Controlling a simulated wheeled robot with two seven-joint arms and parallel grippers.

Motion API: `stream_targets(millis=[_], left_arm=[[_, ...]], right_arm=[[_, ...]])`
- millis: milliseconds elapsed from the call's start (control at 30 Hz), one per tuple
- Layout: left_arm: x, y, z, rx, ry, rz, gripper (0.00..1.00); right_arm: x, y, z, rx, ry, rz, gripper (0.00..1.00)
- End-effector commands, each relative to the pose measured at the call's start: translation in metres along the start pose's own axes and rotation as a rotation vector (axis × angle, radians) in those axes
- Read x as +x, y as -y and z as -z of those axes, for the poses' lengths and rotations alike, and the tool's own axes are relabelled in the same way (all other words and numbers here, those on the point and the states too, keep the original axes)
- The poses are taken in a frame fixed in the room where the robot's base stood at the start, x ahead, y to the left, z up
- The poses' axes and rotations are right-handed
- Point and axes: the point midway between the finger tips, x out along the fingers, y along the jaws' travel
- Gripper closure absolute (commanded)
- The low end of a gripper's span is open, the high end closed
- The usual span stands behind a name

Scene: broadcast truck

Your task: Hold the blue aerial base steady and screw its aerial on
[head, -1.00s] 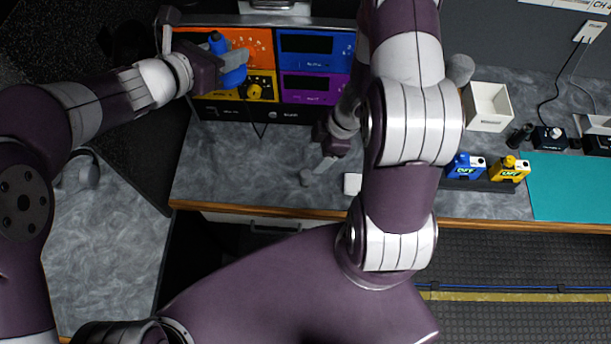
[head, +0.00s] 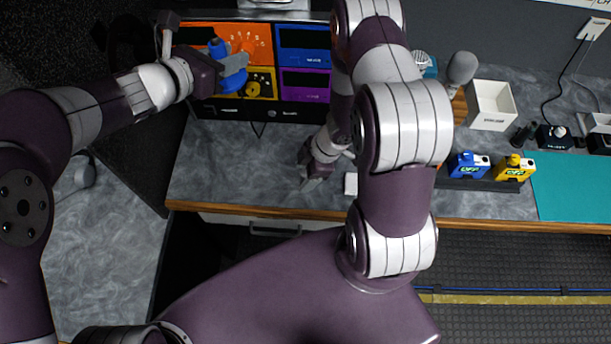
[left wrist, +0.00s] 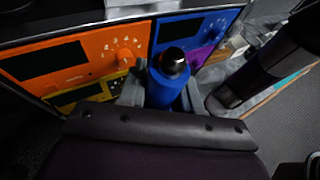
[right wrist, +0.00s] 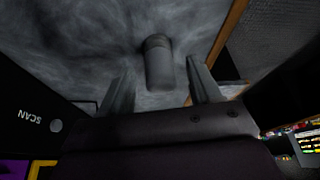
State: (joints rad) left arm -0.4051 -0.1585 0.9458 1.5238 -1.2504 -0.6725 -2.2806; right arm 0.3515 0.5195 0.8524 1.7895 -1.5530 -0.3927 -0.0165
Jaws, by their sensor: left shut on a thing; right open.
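The blue aerial base (head: 232,80) is held in front of the coloured rack units. My left gripper (head: 236,66) is shut on it. In the left wrist view the blue base (left wrist: 160,95) stands between the fingers, with a dark rounded top facing the camera. My right gripper (head: 312,182) is open, low over the grey counter. In the right wrist view a dark grey cylinder (right wrist: 159,66), possibly the aerial, lies between the open fingers (right wrist: 158,85), apart from both. I cannot tell whether it stands or lies; my right arm hides it in the head view.
The rack with an orange unit (head: 196,34), blue unit (head: 304,42) and purple unit (head: 305,86) stands at the back. A small white block (head: 351,184) is right of my right gripper. Blue and yellow packs (head: 514,168), a white bin (head: 491,104) and a teal mat (head: 575,185) are further right.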

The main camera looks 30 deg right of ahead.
Motion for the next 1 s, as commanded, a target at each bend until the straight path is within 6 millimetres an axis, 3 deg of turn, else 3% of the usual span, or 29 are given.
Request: stream_targets(millis=[400, 433, 600, 1000], left_arm=[[0.0001, -0.0001, -0.0006, 0.001, 0.002, 0.000, 1.00], [0.0001, -0.0001, -0.0006, 0.001, 0.002, 0.000, 1.00], [0.0001, -0.0001, -0.0006, 0.001, 0.002, 0.000, 1.00], [-0.0001, -0.0002, -0.0011, 0.001, 0.002, 0.000, 1.00]], right_arm=[[0.0070, 0.0003, 0.0002, 0.000, 0.000, 0.000, 0.37], [0.0070, 0.0003, 0.0002, 0.000, 0.000, 0.000, 0.40], [0.0069, 0.0002, 0.0002, 0.000, 0.000, 0.000, 0.95], [0.0043, 0.0000, 0.0013, -0.001, 0.000, 0.000, 0.96]])
